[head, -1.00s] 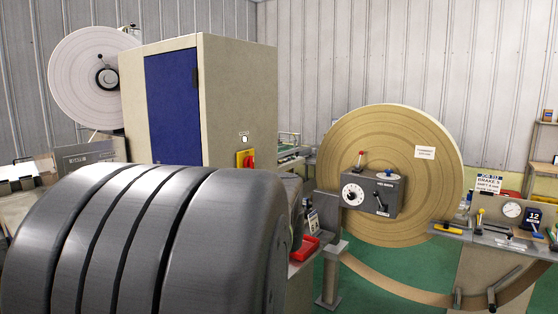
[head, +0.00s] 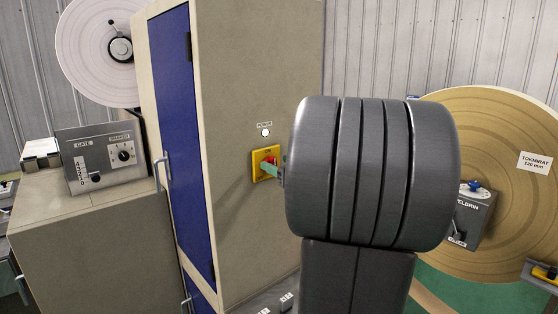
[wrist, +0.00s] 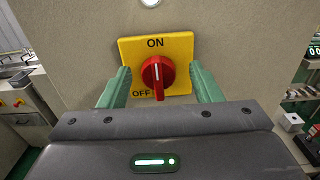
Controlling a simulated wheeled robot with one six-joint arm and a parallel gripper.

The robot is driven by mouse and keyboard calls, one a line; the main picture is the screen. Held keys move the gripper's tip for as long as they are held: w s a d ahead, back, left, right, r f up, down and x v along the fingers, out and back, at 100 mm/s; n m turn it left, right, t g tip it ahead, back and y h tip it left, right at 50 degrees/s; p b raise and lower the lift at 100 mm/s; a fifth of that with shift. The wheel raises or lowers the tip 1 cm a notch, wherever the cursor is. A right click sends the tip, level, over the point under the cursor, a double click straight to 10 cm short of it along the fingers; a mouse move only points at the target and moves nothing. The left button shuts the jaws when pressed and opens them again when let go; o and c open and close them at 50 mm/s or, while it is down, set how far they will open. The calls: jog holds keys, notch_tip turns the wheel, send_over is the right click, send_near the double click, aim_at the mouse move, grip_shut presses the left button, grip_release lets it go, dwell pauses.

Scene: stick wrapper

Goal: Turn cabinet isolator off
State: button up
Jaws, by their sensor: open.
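The cabinet isolator is a red rotary knob (wrist: 157,72) on a yellow plate (wrist: 128,50) marked ON at the top and OFF at the lower left. The knob's grip stands about upright, with its white line towards ON. My gripper (wrist: 160,78) is open, its green fingers on the left and right of the knob, apart from it. In the head view the yellow plate (head: 257,157) is on the cabinet side (head: 240,70), and a green finger (head: 270,171) covers part of the knob.
A white lamp (head: 265,132) labelled POWER is above the plate. The cabinet's blue door (head: 180,130) is to the left, beside a GATE and SHAKER control box (head: 105,158). A large brown roll (head: 490,130) stands at the right, behind my arm.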

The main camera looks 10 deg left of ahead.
jog(key=shift+w+a, duration=0.2)
jog(key=shift+a, duration=0.45)
jog(key=c, duration=1)
